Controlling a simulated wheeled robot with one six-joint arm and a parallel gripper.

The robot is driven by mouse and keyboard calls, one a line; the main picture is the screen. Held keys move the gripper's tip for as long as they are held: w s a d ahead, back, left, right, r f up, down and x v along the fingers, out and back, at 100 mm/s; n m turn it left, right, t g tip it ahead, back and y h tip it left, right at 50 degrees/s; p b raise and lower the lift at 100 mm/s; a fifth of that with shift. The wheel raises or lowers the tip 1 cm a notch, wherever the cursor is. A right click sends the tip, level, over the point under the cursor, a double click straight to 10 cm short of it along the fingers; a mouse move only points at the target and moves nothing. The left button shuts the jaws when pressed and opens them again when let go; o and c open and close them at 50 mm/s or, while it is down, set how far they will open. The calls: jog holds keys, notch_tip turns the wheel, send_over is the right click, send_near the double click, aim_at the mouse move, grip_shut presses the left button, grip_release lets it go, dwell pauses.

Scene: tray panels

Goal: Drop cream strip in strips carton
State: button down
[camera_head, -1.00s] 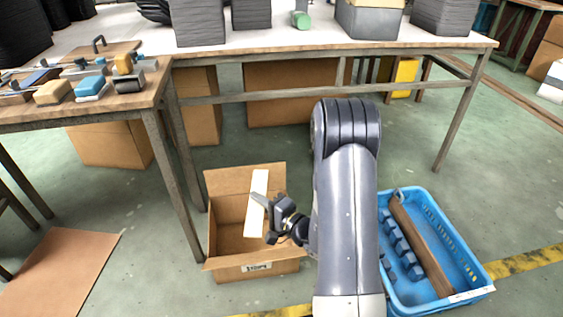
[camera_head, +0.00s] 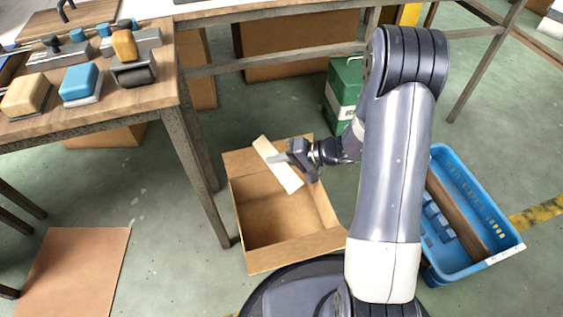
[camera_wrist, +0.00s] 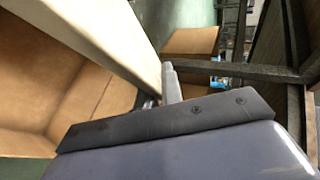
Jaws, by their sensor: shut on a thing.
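The cream strip (camera_head: 279,166) is long, flat and pale. My gripper (camera_head: 284,158) is shut on it near its middle and holds it tilted over the far part of the open strips carton (camera_head: 244,222). The carton is brown cardboard on the floor, and its visible inside looks empty. In the wrist view the strip (camera_wrist: 112,38) runs up and left from my gripper (camera_wrist: 165,98), with the carton's inside (camera_wrist: 38,70) beyond it. I cannot tell whether the strip's lower end is below the carton's rim.
A blue crate (camera_head: 463,190) with a brown board and blue blocks stands to the right. A green box (camera_head: 343,88) stands behind the carton. A wooden workbench (camera_head: 120,98) with its legs is on the left. A flat cardboard sheet (camera_head: 72,270) lies on the floor at left.

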aim_at(275, 168)
jog(key=n+g, duration=0.1)
jog(key=s+a+f+n+g+h, duration=0.1)
jog(key=n, duration=0.1)
jog(key=n+g+h, duration=0.1)
jog(key=shift+s+a+f+n+g+p, duration=0.3)
jog(key=shift+s+a+f+g+p, duration=0.05)
jog(key=shift+a+g, duration=0.05)
jog(key=shift+s+a+f+n+g+h, duration=0.1)
jog(key=shift+s+f+n+g+h, duration=0.15)
jog(key=shift+n+h, duration=0.45)
jog(key=w+d+f+n+h+p, duration=0.35)
jog(key=w+n+h, duration=0.2)
jog(key=n, duration=1.05)
notch_tip(275, 168, down, 24)
jog(key=b, duration=1.1)
jog(key=shift+s, duration=0.2)
jog(key=shift+a+f+h, duration=0.1)
jog(key=shift+h, duration=0.15)
jog(key=c, duration=0.6)
grip_release()
